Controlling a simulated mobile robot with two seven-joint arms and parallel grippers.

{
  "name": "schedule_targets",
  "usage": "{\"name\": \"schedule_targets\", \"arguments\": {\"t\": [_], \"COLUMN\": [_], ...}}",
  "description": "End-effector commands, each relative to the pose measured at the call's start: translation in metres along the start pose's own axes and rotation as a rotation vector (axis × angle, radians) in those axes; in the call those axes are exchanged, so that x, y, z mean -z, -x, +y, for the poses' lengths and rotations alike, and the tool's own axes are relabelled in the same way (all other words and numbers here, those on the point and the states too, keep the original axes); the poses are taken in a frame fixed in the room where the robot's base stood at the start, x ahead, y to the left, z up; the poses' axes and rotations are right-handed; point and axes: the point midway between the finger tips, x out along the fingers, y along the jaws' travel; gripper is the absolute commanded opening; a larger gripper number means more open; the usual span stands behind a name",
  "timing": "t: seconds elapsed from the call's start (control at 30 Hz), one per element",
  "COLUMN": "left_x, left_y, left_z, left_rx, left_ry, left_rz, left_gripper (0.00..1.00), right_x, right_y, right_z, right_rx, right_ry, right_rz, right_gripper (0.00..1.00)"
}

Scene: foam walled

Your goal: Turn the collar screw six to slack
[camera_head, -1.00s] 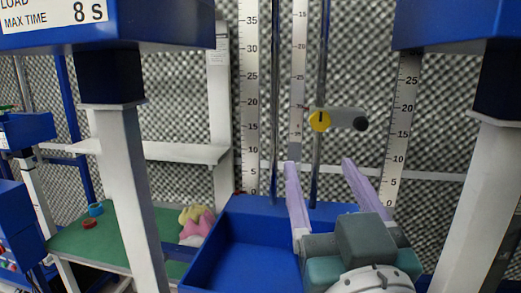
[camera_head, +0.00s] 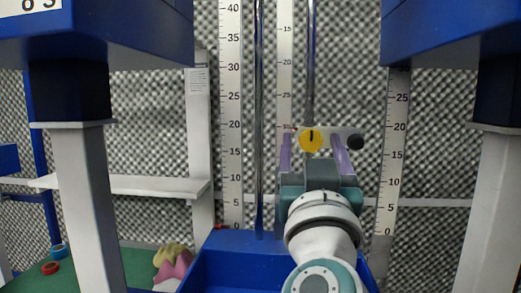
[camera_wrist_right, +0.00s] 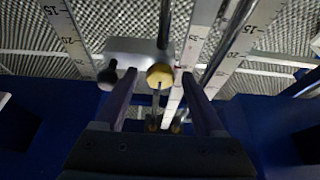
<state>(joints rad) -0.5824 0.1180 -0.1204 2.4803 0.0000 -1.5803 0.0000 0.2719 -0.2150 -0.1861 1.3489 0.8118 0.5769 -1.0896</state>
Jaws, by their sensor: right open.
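The yellow collar screw (camera_head: 312,140) has a dark, near-vertical mark on its face. It sits on a light grey collar (camera_head: 334,132) on a vertical rod, and a black knob (camera_head: 355,142) is at the collar's right end. My right gripper (camera_head: 312,151) is open, with one purple finger to each side of the screw. In the right wrist view the yellow screw (camera_wrist_right: 160,74) lies between the open fingers, with a gap visible at both sides. The black knob (camera_wrist_right: 107,77) is outside the left finger there. My left gripper is not in view.
Upright rulers (camera_head: 231,110) stand left and right of the rods. A blue tray (camera_head: 225,272) lies below. White posts (camera_head: 88,200) with blue tops flank the space. A green surface (camera_head: 120,265) at the left carries small rings and a soft pink-yellow thing.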

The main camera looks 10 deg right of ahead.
Motion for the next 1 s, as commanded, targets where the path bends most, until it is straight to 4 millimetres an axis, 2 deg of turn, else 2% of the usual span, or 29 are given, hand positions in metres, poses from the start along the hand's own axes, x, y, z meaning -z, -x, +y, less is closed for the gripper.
{"name": "schedule_targets", "arguments": {"t": [0.27, 0.87, 1.0], "left_x": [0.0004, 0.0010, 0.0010], "left_y": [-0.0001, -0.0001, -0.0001], "left_z": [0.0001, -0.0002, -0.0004], "left_rx": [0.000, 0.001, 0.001], "left_ry": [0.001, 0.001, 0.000], "left_rz": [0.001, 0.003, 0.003], "left_gripper": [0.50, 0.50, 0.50], "right_x": [0.0002, 0.0001, 0.0001], "right_y": [-0.0015, -0.0011, -0.0011], "right_z": [0.0001, 0.0001, 0.0001], "right_rx": [0.001, 0.000, 0.000], "right_ry": [0.000, 0.000, 0.000], "right_rz": [0.000, 0.000, 0.000], "right_gripper": [0.69, 0.01, 0.00]}}
